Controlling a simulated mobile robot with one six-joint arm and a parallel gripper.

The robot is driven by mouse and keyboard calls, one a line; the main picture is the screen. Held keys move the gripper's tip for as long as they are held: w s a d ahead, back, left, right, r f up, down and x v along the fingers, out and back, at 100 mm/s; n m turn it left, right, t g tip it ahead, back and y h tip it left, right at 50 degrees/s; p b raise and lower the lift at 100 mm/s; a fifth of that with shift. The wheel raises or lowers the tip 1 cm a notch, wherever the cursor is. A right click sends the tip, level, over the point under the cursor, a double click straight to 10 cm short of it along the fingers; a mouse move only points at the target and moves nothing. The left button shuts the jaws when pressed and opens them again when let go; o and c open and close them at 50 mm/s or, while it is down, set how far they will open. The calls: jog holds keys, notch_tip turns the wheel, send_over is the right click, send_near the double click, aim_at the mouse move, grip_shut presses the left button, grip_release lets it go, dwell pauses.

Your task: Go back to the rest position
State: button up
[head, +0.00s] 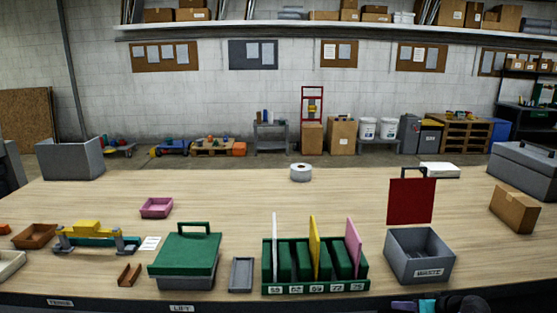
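On the bench (245,215), a green lidded box (184,256) is shut. A green slotted rack (300,281) holds a white, a yellow and a pink panel upright. A grey bin labelled WASTE (420,262) has a red panel (410,202) standing upright at its back.
A pink tray (157,208), a white roll (301,173), a narrow grey tray (241,275) and a yellow-and-teal fixture (92,239) are on the bench. A cardboard box (514,209) and a grey case (522,170) stand at the right. The bench middle is clear.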

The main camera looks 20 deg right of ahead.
jog(key=a+f+g+y, duration=0.2)
jog(key=a+f+g, duration=0.2)
jog(key=a+f, duration=0.85)
jog(key=a+f+g+y, duration=0.1)
jog(key=a+f+g, duration=0.5)
jog(key=a, duration=1.1)
jog(key=s+a+f+n+g+h+b, duration=0.1)
jog(key=s+a+f+g+h, duration=0.3)
jog(key=s+a+f, duration=1.1)
jog(key=s+a+n+g, duration=0.1)
jog(key=s+a, duration=0.1)
jog(key=s, duration=0.2)
jog(key=shift+s+a+f+n+g+h, duration=0.3)
jog(key=shift+a+f+n+h, duration=0.05)
jog(key=shift+n+h, duration=0.05)
